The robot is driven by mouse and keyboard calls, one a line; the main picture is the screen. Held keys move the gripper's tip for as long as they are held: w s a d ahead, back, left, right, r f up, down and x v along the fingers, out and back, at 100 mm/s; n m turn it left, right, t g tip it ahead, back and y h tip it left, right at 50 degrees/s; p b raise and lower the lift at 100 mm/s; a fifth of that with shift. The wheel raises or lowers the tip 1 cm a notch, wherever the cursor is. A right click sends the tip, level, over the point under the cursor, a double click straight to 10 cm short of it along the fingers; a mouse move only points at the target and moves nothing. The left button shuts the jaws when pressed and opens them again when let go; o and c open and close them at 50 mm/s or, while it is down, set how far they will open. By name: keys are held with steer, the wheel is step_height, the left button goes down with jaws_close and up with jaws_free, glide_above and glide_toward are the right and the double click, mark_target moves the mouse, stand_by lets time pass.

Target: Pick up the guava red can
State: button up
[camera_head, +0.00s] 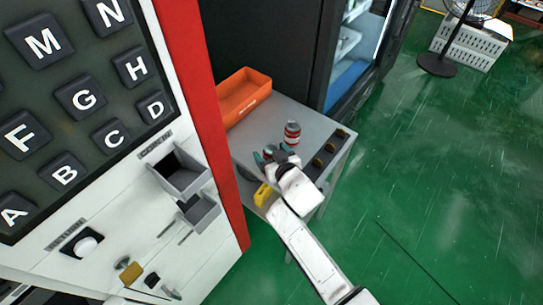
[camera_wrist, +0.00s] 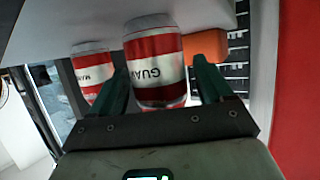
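The guava can (camera_wrist: 155,70), red with white bands and the letters "GUA", shows in the wrist view between the two teal fingers of my gripper (camera_wrist: 162,85). The fingers are apart, with a visible gap between the can and the right finger. A second red and white can (camera_wrist: 90,68), lettered "MA", stands left of the left finger. In the head view, my gripper (camera_head: 272,156) is low over the grey table (camera_head: 244,143). One red and white can (camera_head: 292,133) shows just beyond it, and its lettering is too small to read.
An orange bin (camera_head: 243,95) stands at the table's back left; it also shows in the wrist view (camera_wrist: 206,46). The red-edged vending machine (camera_head: 197,80) rises close on the left. A yellow object (camera_head: 262,195) and several small dark items (camera_head: 325,156) lie on the table.

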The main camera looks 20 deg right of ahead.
steer(key=c, duration=0.9)
steer(key=shift+c, duration=0.4)
steer(key=shift+r, duration=0.1)
